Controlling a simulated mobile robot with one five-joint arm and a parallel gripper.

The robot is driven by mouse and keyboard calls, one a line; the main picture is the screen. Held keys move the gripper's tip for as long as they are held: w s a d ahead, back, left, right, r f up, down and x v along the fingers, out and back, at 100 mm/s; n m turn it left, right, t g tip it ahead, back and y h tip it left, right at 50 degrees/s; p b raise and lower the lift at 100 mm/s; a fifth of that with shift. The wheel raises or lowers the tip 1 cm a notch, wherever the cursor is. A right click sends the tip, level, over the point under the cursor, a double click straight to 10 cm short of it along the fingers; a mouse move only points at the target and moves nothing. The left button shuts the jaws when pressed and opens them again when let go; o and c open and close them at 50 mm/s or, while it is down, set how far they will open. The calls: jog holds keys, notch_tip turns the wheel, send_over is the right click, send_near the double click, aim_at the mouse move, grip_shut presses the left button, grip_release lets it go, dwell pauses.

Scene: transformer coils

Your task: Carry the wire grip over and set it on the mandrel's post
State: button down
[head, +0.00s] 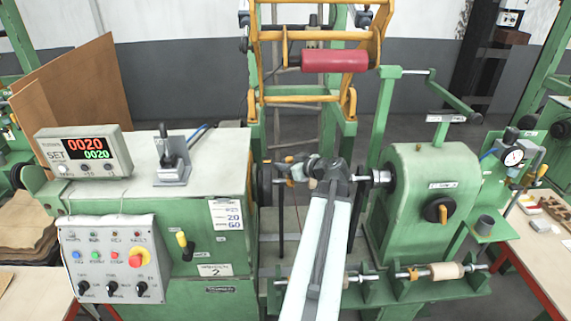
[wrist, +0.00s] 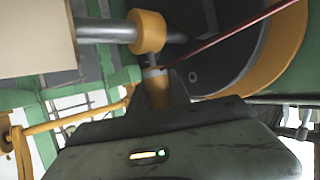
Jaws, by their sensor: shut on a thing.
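The mandrel's grey shaft (wrist: 95,30) crosses the upper left of the wrist view, with an orange collar (wrist: 147,32) around it. A small tan-orange piece with a grey top, which looks like the wire grip (wrist: 157,92), stands just below the collar at my gripper (wrist: 157,108). A red wire runs from the upper right to its top. My gripper is shut on it; the fingertips are mostly hidden by the gripper body. I cannot tell whether the grip touches the post. In the head view, my gripper (head: 314,164) is at the mandrel, beside the orange collar (head: 298,172), and hides the grip.
The green headstock (head: 215,250) with its dark faceplate (head: 265,185) stands left, the tailstock (head: 425,200) right. A pale block (wrist: 35,35) sits on the shaft in the wrist view. A red spool (head: 335,61) hangs on a yellow frame behind. A rod with rollers (head: 445,270) lies in front.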

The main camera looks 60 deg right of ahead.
jog(key=shift+f+b, duration=0.6)
jog(key=shift+f, duration=0.1)
jog(key=c, duration=1.1)
grip_release()
jog(key=shift+s+r, duration=0.1)
jog(key=p+v, duration=0.3)
jog(key=v, duration=0.4)
jog(key=shift+s, duration=0.3)
